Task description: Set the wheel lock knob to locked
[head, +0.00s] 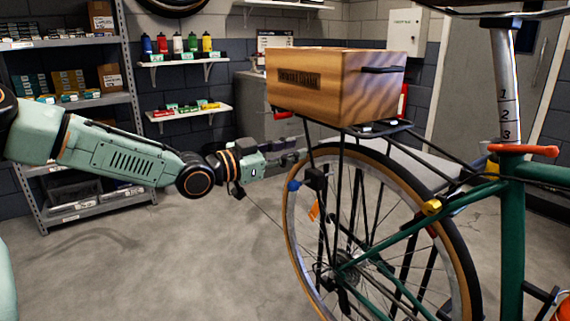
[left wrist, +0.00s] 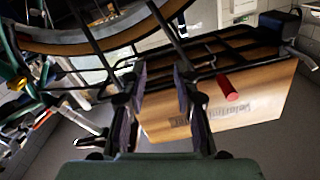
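The green bicycle's rear wheel (head: 287,215) stands right of centre in the head view. A yellow knob-like part (head: 431,206) sits by the frame near the tyre, and a small blue part (head: 293,185) sits at the wheel's left edge. I cannot tell which part is the wheel lock knob, nor its setting. My left gripper (head: 292,152) is at the wheel's upper left, below the crate. In the left wrist view its fingers (left wrist: 160,82) are apart with nothing gripped; thin rack bars show beyond them. My right gripper is not in view.
A wooden crate (head: 345,95) sits on the rear rack (head: 385,128), just above my left gripper. The wrist view shows the crate (left wrist: 255,110) and a red cylinder (left wrist: 228,87) close by. Shelves (head: 75,105) stand at left. The floor (head: 150,255) in front is clear.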

